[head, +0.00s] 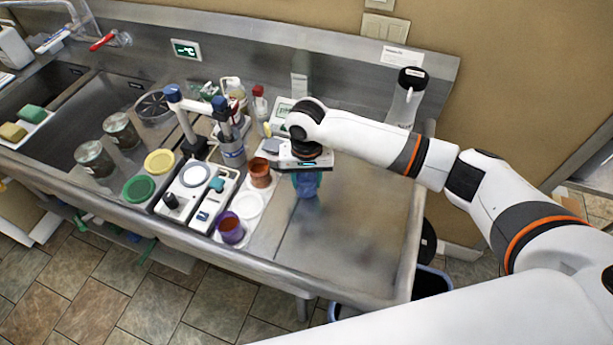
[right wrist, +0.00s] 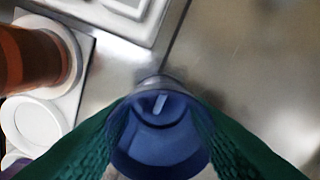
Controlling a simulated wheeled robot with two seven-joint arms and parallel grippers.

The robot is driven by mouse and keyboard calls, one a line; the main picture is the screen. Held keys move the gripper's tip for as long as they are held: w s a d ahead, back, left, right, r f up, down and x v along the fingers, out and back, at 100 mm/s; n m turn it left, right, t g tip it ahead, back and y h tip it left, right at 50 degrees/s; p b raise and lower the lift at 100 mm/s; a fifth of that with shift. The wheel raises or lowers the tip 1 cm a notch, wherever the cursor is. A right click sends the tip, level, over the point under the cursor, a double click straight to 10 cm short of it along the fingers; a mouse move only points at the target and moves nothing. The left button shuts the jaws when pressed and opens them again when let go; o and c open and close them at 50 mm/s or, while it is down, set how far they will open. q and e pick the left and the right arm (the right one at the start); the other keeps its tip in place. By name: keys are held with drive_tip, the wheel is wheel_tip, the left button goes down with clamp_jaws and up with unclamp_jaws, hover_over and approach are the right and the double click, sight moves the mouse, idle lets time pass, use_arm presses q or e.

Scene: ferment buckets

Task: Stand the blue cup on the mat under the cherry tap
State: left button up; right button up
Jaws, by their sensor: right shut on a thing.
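The blue cup (head: 306,184) hangs below my right gripper (head: 305,171), over the bare steel worktop. In the right wrist view the cup (right wrist: 160,135) sits between the two green fingers (right wrist: 160,128), which press on its sides; I look down into its mouth. An empty round white mat (head: 247,205) lies left of the cup, also in the right wrist view (right wrist: 35,124). A brown-orange cup (head: 260,174) stands behind this mat and a purple cup (head: 231,230) in front. I cannot tell which fitting is the cherry tap. My left gripper is out of view.
Blue-topped fittings (head: 221,105) and bottles crowd the back. A black-capped container (head: 407,95) stands back right. The worktop's front right (head: 340,245) is clear.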

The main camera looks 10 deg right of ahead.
drive_tip(key=shift+f, duration=0.3)
drive_tip(key=shift+f, duration=0.1)
drive_tip(key=o, duration=1)
drive_tip(key=shift+c, duration=0.2)
